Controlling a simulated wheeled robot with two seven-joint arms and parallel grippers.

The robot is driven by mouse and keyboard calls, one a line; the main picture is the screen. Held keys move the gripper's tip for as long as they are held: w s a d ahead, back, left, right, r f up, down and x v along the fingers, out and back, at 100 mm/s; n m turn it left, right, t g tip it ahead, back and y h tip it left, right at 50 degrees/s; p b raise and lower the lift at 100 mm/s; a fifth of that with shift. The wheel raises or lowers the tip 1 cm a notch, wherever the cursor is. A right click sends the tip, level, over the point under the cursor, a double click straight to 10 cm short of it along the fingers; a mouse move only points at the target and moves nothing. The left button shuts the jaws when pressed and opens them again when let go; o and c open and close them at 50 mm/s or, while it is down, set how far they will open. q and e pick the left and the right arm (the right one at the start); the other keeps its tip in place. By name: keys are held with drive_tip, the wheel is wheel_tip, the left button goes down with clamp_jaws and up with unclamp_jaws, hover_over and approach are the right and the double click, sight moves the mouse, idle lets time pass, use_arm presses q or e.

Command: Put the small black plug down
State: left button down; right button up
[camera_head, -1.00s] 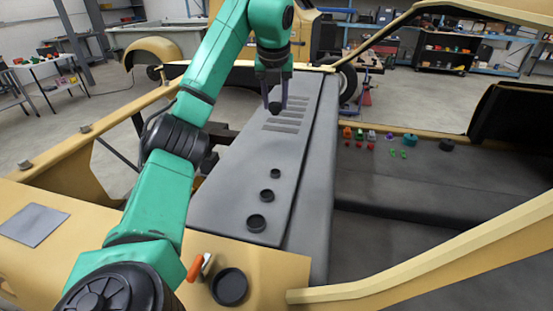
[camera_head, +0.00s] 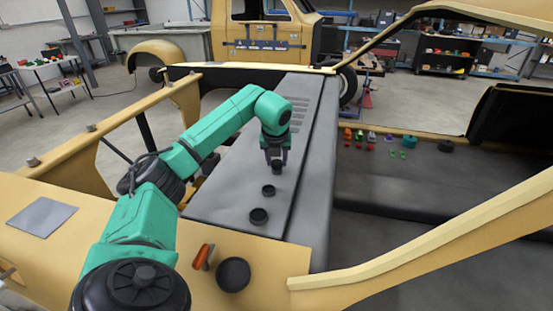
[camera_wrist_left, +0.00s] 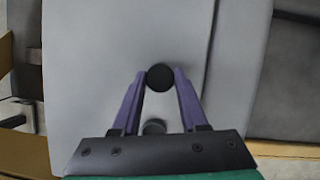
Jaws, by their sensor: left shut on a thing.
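My left gripper (camera_head: 277,160) is shut on a small black plug, which shows as a dark round disc (camera_wrist_left: 160,77) between the fingertips in the left wrist view. The gripper points down low over the grey panel (camera_head: 225,190). In the head view a black plug (camera_head: 277,168) shows at the fingertips; I cannot tell whether it is the held one, one behind it, or both overlapping. A middle plug (camera_head: 268,190) and a larger plug (camera_head: 258,216) rest on the panel nearer me. Another dark plug (camera_wrist_left: 154,127) shows between the fingers in the wrist view. My right gripper is out of view.
A wide black cap (camera_head: 233,274) and an orange-handled tool (camera_head: 202,257) lie on the yellow front ledge. Slots mark the panel's far end. A yellow rail crosses at right.

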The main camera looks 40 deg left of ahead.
use_arm(q)
drive_tip(key=shift+f, duration=0.15)
drive_tip(key=c, duration=0.7)
unclamp_jaws()
drive_tip(key=shift+c, duration=0.2)
drive_tip(key=o, duration=0.3)
drive_tip(key=shift+f, duration=0.1)
drive_tip(key=shift+w+a+f, duration=0.1)
drive_tip(key=shift+w, duration=0.1)
drive_tip(key=b+v, duration=0.2)
drive_tip(key=v, duration=1)
drive_tip(key=shift+b, duration=0.3)
